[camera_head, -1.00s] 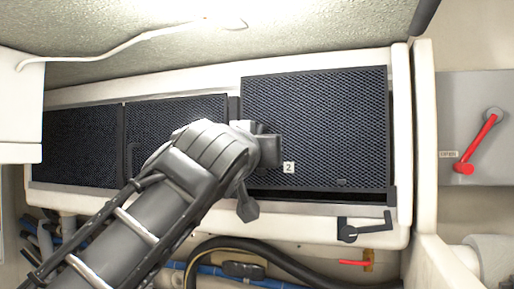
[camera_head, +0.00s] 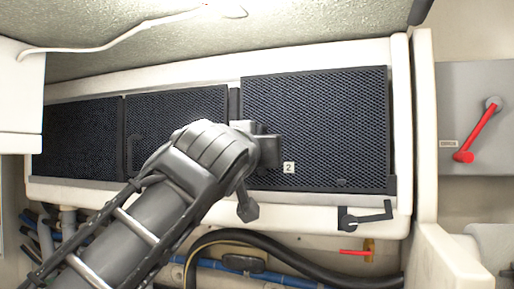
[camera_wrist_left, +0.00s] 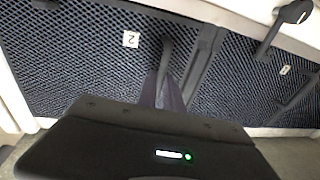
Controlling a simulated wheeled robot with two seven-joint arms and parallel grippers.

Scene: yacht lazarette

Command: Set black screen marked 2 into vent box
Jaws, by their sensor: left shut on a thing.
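The black mesh screen marked 2 (camera_head: 330,115) lies over the right bay of the white vent box (camera_head: 400,130). Its lower edge meets the box's lower ledge with no dark gap showing there. It also shows in the left wrist view (camera_wrist_left: 85,70) with its white label. My left gripper (camera_head: 270,150) is at the screen's left side, shut on its dark handle (camera_wrist_left: 166,58); the fingertips partly hide the grip. I cannot tell whether the screen is fully flush. My right gripper is not in view.
Two other black screens fill the left (camera_head: 75,140) and middle (camera_head: 170,110) bays. A black turn latch (camera_head: 362,217) sits on the lower rim at right. A red lever (camera_head: 478,135) is on the right wall. Hoses (camera_head: 290,262) run below the box.

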